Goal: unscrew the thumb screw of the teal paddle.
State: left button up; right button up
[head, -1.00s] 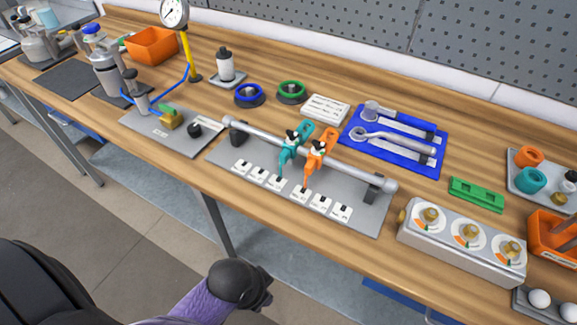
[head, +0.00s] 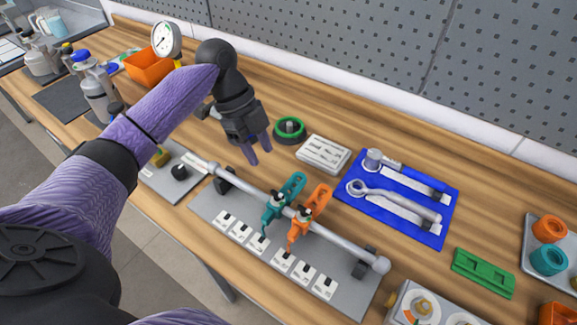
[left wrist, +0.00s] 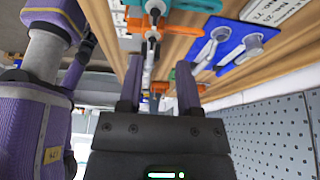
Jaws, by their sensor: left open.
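The teal paddle (head: 292,186) is clamped on a grey rail (head: 330,238), with its lower tip towards a row of white labelled plates. A small dark thumb screw (head: 279,198) shows at its clamp. The orange paddle (head: 318,200) is beside it on the right. My left gripper (head: 259,153) is open and empty, fingers pointing down, above the bench behind the rail and to the left of the teal paddle, apart from it. In the left wrist view, its two fingers (left wrist: 159,85) show with bare space between them and the rail beyond. My right gripper is not in view.
A green ring (head: 290,129) and a white labelled block (head: 323,153) stand behind the rail. A blue tray (head: 394,222) with tools lies to the right. A green block (head: 484,272) is farther right. A gauge (head: 165,38) stands behind my left arm.

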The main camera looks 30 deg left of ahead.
aim_at(276, 192)
pick_arm(q)
jog(key=x, duration=0.6)
jog(key=b+x, duration=0.1)
jog(key=x, duration=0.1)
jog(key=shift+s+d+f, duration=0.15)
jog(key=shift+s+f, duration=0.2)
jog(key=shift+d+f, duration=0.15)
jog(key=shift+f, duration=0.2)
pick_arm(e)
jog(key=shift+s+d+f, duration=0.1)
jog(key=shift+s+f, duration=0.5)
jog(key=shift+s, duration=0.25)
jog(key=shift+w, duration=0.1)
pick_arm(q)
grip_shut()
